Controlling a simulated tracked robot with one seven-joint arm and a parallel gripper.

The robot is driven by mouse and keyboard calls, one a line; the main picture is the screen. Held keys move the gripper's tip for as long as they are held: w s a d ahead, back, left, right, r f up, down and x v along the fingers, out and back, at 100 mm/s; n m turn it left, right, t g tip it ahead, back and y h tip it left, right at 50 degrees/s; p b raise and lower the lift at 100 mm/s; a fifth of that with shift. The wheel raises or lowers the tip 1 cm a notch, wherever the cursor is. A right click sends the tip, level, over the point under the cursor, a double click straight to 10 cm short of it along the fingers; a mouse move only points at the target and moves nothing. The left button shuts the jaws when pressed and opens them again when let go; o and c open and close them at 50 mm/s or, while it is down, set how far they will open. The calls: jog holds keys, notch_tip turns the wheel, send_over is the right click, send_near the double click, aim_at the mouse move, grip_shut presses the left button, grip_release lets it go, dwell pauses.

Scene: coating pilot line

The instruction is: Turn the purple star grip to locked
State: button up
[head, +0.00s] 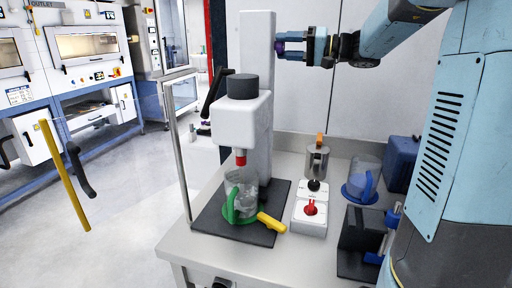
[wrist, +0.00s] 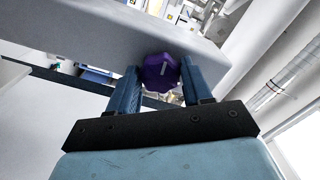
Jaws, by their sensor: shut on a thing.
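The purple star grip (wrist: 160,72) sits between the two blue fingers of my gripper (wrist: 160,88) in the wrist view, against the side of the pale column. A light mark runs slantwise on its face. In the head view my gripper (head: 293,46) reaches the upper right side of the white column (head: 258,100), shut on the purple star grip (head: 280,47), of which only a small part shows. I cannot read locked or unlocked markings.
Below are a mixer head (head: 241,120), a glass beaker (head: 240,190) with a green handle, a yellow-handled tool (head: 271,222), and a white control box (head: 309,212) with a red knob. A metal canister (head: 317,161) and a blue-handled jug (head: 362,185) stand right. A clear panel with a metal frame (head: 180,150) stands left.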

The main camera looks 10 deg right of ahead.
jog(key=m, duration=0.4)
jog(key=shift+r, duration=0.15)
jog(key=m, duration=0.4)
jog(key=o, duration=1.3)
jog(key=v, duration=0.6)
